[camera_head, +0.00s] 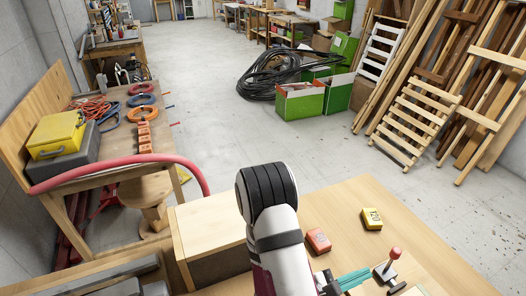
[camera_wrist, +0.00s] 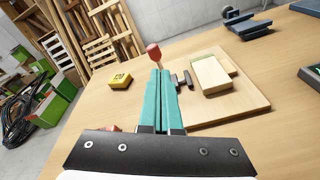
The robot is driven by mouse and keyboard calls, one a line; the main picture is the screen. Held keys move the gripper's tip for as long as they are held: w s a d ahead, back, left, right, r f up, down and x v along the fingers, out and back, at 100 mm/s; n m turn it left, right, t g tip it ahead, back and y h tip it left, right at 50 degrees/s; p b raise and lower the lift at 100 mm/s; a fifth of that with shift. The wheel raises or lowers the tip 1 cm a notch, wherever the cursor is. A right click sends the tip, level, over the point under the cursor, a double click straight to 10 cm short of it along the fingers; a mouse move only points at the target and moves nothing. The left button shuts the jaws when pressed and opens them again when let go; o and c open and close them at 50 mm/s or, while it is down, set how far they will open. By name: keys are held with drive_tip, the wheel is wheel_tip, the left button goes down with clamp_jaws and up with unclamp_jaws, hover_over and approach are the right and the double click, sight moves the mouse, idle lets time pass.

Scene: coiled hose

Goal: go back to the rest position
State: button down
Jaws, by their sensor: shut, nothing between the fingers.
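My gripper (camera_head: 365,275) is over the right part of the wooden table (camera_head: 345,205). Its teal fingers lie side by side, shut and empty, in the wrist view (camera_wrist: 161,76). Just beyond the fingertips stands a lever with a red knob (camera_wrist: 153,50), also seen in the head view (camera_head: 395,253). I cannot tell whether the fingers touch it. A light wooden board (camera_wrist: 245,100) lies to the right of the fingers, with a pale block (camera_wrist: 210,76) on it. My white and black arm hides part of the table in the head view.
A yellow block (camera_head: 371,219) and an orange-red block (camera_head: 318,240) lie on the table. A wooden box (camera_head: 208,228) stands left of my arm. A red hose (camera_head: 120,162) curves over the left bench. Black coiled hose (camera_head: 270,75) and green crates (camera_head: 300,102) are on the floor.

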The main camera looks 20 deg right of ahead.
drive_tip(key=s+a+r+m+g+y, duration=0.8)
drive_tip(key=s+m, duration=0.3)
drive_tip(key=m, duration=0.3)
drive_tip(key=w+a+r+m+t+y, duration=0.1)
drive_tip(key=a+y, duration=0.4)
drive_tip(key=a, duration=0.5)
drive_tip(key=w+a+r+m+t+y, duration=0.1)
drive_tip(key=a+r+m+t+y, duration=0.1)
drive_tip(key=a+t, duration=0.4)
drive_tip(key=a+m+y, duration=0.1)
drive_tip(key=a+y, duration=0.1)
drive_tip(key=a, duration=0.2)
drive_tip(key=shift+w+m+t+y, duration=0.2)
drive_tip(key=shift+m+t+y, duration=0.1)
drive_tip(key=shift+y, duration=0.1)
